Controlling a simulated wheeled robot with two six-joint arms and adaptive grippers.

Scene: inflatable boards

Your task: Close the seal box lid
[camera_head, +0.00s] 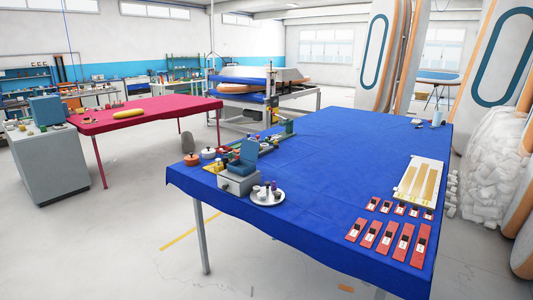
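A small grey box (236,185), which looks like the seal box, stands near the front left edge of the blue-covered table. Its blue-grey lid (248,152) appears raised, standing up at the back of the box. The inside of the box is too small to make out. Neither of my grippers is in view.
A round white plate (280,197) with small bottles sits right of the box. Small pots (191,159) and other items crowd its left and back. Red cards (386,243) and a pale tray (411,189) lie at the right. The middle of the blue table (330,160) is clear.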

